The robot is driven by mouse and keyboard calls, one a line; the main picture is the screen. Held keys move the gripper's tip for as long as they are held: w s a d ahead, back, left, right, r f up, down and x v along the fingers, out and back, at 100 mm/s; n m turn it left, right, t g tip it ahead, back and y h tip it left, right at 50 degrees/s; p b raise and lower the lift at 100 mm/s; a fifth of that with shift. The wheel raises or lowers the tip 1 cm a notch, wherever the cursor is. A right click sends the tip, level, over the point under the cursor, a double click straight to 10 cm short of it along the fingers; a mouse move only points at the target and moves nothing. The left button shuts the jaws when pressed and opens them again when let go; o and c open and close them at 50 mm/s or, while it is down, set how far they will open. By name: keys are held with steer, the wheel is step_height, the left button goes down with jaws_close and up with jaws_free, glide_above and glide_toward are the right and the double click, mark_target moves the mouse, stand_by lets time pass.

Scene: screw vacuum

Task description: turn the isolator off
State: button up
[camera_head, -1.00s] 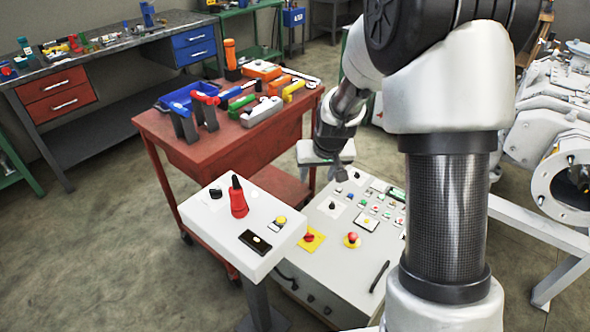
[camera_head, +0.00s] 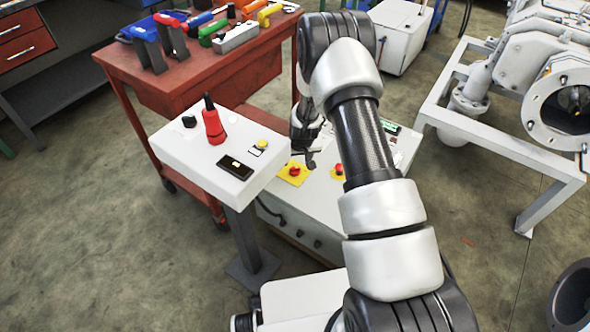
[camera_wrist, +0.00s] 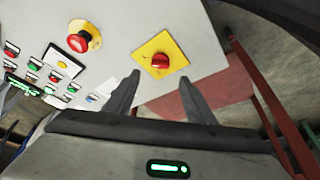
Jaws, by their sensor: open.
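The isolator is a red rotary knob (camera_wrist: 160,61) on a yellow square plate (camera_wrist: 173,47) at the panel's edge. It also shows in the head view as a red knob on a yellow plate (camera_head: 295,171). My gripper (camera_wrist: 160,82) is open and empty. In the wrist view the knob appears between and just beyond its two fingertips, with no contact visible. In the head view my gripper (camera_head: 311,161) hangs above the panel, beside the isolator. The exact angle of the knob's handle is hard to tell.
A red mushroom button (camera_wrist: 78,42) on a round yellow base sits beside the isolator. Several small buttons (camera_wrist: 55,77) lie further left on the grey panel. A white pedestal box (camera_head: 180,150) with a red-based lever (camera_head: 212,125) stands left of my gripper. A red tool cart (camera_head: 180,75) is behind.

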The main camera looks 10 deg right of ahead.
mark_target(295, 168)
steer(key=b+x, duration=0.2)
steer(key=x, duration=0.6)
steer(key=shift+w+f, duration=0.2)
steer(key=shift+f, duration=0.15)
